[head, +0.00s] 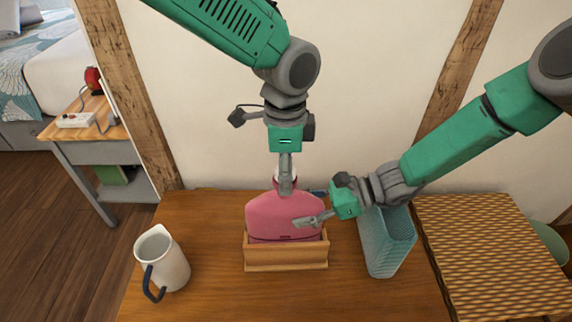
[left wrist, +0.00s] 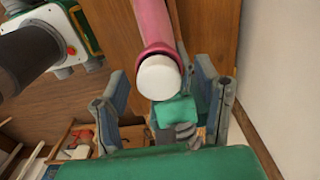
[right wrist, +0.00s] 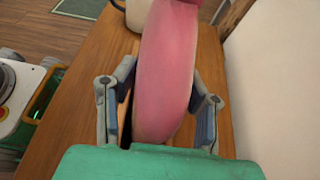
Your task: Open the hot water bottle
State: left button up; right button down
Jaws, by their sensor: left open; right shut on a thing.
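The pink hot water bottle (head: 272,216) stands upright in a wooden holder (head: 286,257) on the table. Its white cap (left wrist: 159,77) tops the pink neck in the left wrist view. My left gripper (head: 287,186) points down over the neck and cap. Its fingers are open, one on each side of the cap, with gaps visible in the left wrist view (left wrist: 170,92). My right gripper (head: 305,222) comes from the right and is shut on the bottle's body. In the right wrist view the bottle (right wrist: 166,75) sits between its fingers (right wrist: 160,103).
A white jug (head: 163,262) with a dark handle stands on the table at left. A teal ribbed container (head: 389,248) stands close right of the holder, under my right wrist. A woven box (head: 490,250) is farther right. The wall is close behind. The table's front middle is clear.

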pick_arm(q)
grip_shut()
jog(key=n, duration=0.6)
jog(key=shift+n, duration=0.4)
jog(key=shift+c, duration=0.6)
grip_release()
jog(key=shift+r, duration=0.1)
